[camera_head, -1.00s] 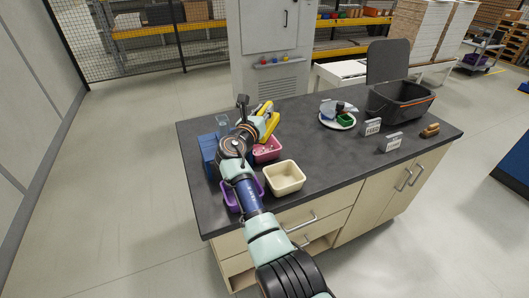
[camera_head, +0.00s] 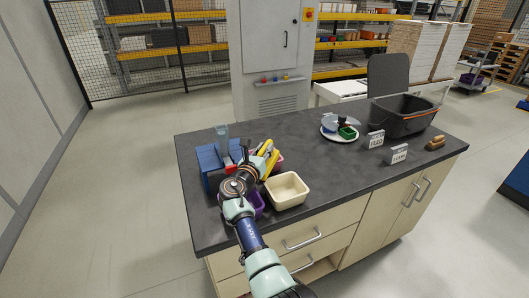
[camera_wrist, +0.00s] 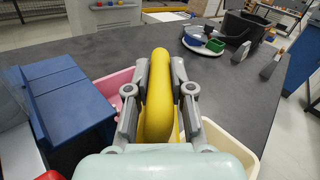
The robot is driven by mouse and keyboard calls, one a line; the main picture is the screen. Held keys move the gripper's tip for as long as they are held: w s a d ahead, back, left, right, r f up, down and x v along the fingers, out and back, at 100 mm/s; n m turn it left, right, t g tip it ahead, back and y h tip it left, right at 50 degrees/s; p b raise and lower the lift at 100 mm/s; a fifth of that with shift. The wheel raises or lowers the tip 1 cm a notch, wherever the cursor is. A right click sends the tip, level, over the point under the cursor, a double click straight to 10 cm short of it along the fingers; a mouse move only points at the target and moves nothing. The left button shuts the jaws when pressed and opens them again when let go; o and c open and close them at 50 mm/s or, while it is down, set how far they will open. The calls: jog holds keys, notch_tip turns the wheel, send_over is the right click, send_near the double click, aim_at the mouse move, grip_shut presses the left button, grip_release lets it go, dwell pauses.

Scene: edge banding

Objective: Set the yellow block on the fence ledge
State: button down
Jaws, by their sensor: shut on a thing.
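My gripper (camera_wrist: 160,95) is shut on a yellow, long, rounded thing (camera_wrist: 159,90), which I take to be the yellow block. It stands up between the two grey fingers, and its lower end is partly hidden. In the head view my gripper (camera_head: 265,158) holds it above the counter, around the pink bin and to the right of a blue stand (camera_head: 210,158). The blue stand also shows at the left in the wrist view (camera_wrist: 60,90), apart from the fingers. I cannot tell for sure which surface is the fence ledge.
A pink bin (camera_wrist: 117,80), a purple bin (camera_head: 256,203) and a cream bin (camera_head: 287,203) stand near the gripper. A red thing (camera_head: 230,169) is by the blue stand. A plate (camera_head: 327,134), signs and a dark tub (camera_head: 405,125) are right. The counter's middle is clear.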

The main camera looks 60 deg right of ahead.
jog(key=shift+f+b, duration=0.45)
jog(key=shift+f, duration=0.15)
jog(key=c, duration=1)
grip_release()
jog(key=a+r+p, duration=0.2)
jog(key=p, duration=0.1)
jog(key=shift+p, duration=0.3)
jog(key=a+p, duration=0.1)
jog(key=a, duration=0.2)
jog(key=s+a+p, duration=0.1)
jog(key=a, duration=0.2)
jog(key=a+p, duration=0.2)
jog(key=a, duration=0.2)
jog(key=shift+s+f, duration=0.3)
jog(key=shift+f, duration=0.1)
